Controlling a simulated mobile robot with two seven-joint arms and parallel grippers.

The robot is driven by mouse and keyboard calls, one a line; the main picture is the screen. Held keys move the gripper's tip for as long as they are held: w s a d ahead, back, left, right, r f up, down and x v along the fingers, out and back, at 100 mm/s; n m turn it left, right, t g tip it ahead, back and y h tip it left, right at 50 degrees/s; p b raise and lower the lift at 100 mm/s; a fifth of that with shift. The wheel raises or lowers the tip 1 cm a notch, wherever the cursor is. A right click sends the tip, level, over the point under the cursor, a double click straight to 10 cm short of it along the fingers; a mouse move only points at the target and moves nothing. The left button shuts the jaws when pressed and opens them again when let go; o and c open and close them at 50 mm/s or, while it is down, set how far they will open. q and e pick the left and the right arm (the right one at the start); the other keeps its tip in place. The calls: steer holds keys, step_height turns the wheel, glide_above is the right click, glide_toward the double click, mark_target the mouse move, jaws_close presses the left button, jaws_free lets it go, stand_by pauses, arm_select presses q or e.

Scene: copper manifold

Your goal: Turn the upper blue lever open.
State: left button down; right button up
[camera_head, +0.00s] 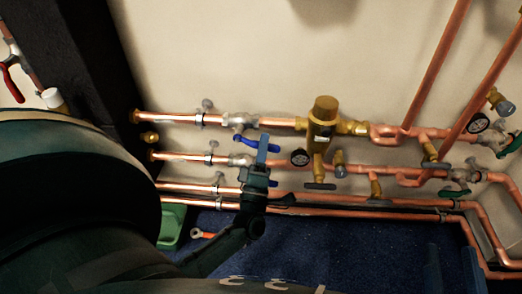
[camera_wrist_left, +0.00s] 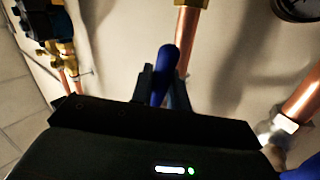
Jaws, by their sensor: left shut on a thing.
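The upper blue lever (camera_head: 243,139) is on the valve of the upper copper pipe, left of the brass fitting. My left gripper (camera_head: 262,148) reaches up to it from below and covers part of it. In the left wrist view a blue lever (camera_wrist_left: 165,62) stands between the two fingers (camera_wrist_left: 163,88), which are shut on it. The lower blue lever (camera_head: 273,183) shows beside my gripper on the lower pipe, partly hidden. In the left wrist view, more blue (camera_wrist_left: 288,124) shows at the right by a copper pipe. My right gripper is not in view.
Copper pipes (camera_head: 330,206) run below. A red lever (camera_head: 13,84) is at the far left. A green container (camera_head: 172,226) and a wrench (camera_head: 203,233) lie on the blue floor (camera_head: 340,245).

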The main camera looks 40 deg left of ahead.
arm_select(q)
steer(key=shift+d+r+n+g+y, duration=0.1)
steer(key=shift+r+n+g+y, duration=0.2)
steer(key=shift+n+y, duration=0.45)
steer(key=shift+r+n+g+y, duration=0.25)
steer(key=shift+n+y, duration=0.2)
steer(key=shift+n, duration=0.6)
steer(key=shift+r+n, duration=0.15)
steer(key=shift+n, duration=0.15)
steer(key=c, duration=1.4)
jaws_free()
